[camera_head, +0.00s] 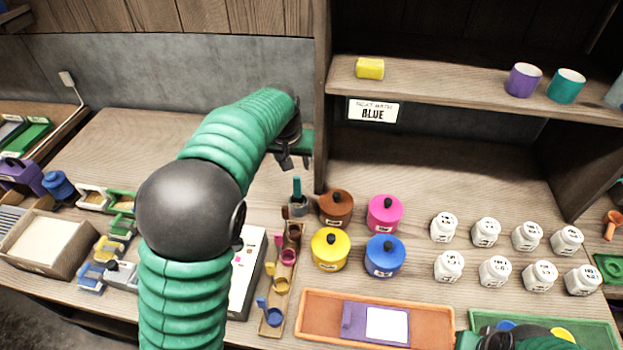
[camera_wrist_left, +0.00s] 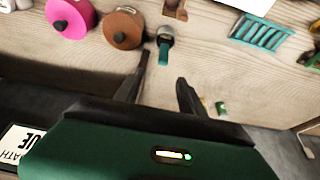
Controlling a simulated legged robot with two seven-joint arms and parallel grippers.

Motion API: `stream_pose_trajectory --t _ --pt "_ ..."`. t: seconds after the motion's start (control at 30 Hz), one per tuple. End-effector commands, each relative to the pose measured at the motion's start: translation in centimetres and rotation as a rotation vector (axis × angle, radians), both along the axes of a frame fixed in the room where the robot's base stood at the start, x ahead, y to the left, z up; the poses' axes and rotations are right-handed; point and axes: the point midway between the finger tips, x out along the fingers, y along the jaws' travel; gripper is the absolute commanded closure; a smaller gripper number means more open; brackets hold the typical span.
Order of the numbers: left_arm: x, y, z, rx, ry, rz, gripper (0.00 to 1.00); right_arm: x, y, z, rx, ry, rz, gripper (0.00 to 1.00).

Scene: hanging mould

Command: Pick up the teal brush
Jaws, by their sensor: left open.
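The teal brush (camera_head: 297,187) stands upright in a small grey cup (camera_head: 298,208) on the wooden bench. In the left wrist view the brush (camera_wrist_left: 164,54) points out of the grey cup (camera_wrist_left: 167,33) towards my fingers. My left gripper (camera_head: 294,161) is open and empty, just behind and above the brush top. In the left wrist view its two fingertips (camera_wrist_left: 163,69) lie either side of the brush's line, with the brush end close to the gap. Contact is not visible. Part of my right gripper (camera_head: 490,341) shows at the bottom edge; its fingers are not clear.
Brown (camera_head: 336,207), pink (camera_head: 385,213), yellow (camera_head: 329,248) and blue (camera_head: 384,255) lidded pots stand right of the cup. A wooden rack (camera_head: 273,325) of coloured scoops lies in front of it. A shelf post (camera_head: 321,120) rises close to my left gripper.

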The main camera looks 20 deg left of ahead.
Motion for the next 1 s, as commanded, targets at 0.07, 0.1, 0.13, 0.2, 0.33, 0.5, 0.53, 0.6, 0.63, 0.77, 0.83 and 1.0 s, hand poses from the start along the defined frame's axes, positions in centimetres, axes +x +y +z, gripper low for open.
stream_pose_trajectory --t 0.07,0.1,0.13,0.2,0.33,0.5,0.53,0.6,0.63,0.77,0.83,1.0 --pt "0.2 0.0 -0.4 0.001 -0.001 0.001 0.53 0.0 0.0 0.0 0.0 0.001 0.0 1.0" --pt "0.4 0.1 -1.0 0.001 -0.001 0.001 0.53 -0.1 0.0 0.0 0.0 0.001 0.0 1.0" --pt "0.6 0.1 -1.6 0.001 0.0 0.002 0.53 -0.1 0.0 0.0 0.0 0.001 0.0 1.0" --pt "1.3 0.4 -3.4 0.002 0.003 0.001 0.53 -0.1 0.0 0.0 0.0 0.001 0.0 1.0" --pt "2.9 0.8 -6.9 0.001 0.005 0.002 0.53 -0.1 0.0 0.1 0.0 0.001 0.0 1.0" --pt "4.3 1.2 -10.2 0.0 0.004 0.002 0.53 0.0 0.0 0.2 0.0 0.001 0.0 1.0" --pt "4.4 1.2 -10.5 0.0 0.003 0.001 0.53 0.0 0.0 0.2 0.0 0.001 0.0 1.0" --pt "4.5 1.3 -10.9 0.0 0.002 0.001 0.53 0.0 0.0 0.3 0.0 0.0 0.0 1.0" --pt "4.6 1.4 -11.2 0.001 0.002 0.001 0.53 0.0 0.0 0.3 0.0 0.0 0.0 1.0" --pt "5.5 2.3 -12.9 0.001 0.002 0.004 0.53 0.0 0.0 0.9 0.0 0.0 0.0 1.0" --pt "6.0 2.5 -14.2 0.0 0.003 0.0 0.53 0.0 0.0 0.9 0.0 0.0 0.0 1.0" --pt "6.7 2.6 -15.5 0.0 0.001 0.001 0.53 0.0 0.0 1.0 0.0 0.001 0.0 1.0"
